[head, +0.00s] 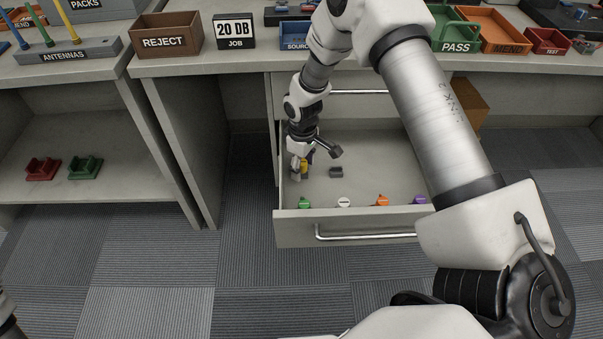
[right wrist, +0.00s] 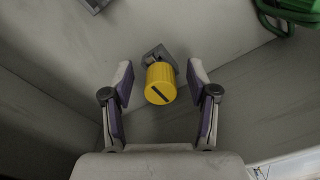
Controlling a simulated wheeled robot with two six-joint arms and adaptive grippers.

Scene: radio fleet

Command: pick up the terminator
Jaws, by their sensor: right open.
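The terminator, which I take to be the yellow ribbed cylinder with a dark slot in its end (right wrist: 160,84), is in the left part of the open drawer (head: 385,160). A grey piece (right wrist: 157,55) shows just behind it in the right wrist view. In the head view the terminator (head: 304,166) is partly hidden by my right gripper (head: 302,168). My right gripper is open, with one finger on each side of the terminator and a visible gap to both. My left gripper is not in view.
A small grey block (head: 336,172) lies in the drawer beside the gripper. Green (head: 304,203), white (head: 344,203), orange (head: 382,201) and purple (head: 420,200) pieces stand along the drawer's front wall (head: 296,229). The drawer's left wall is close to the gripper.

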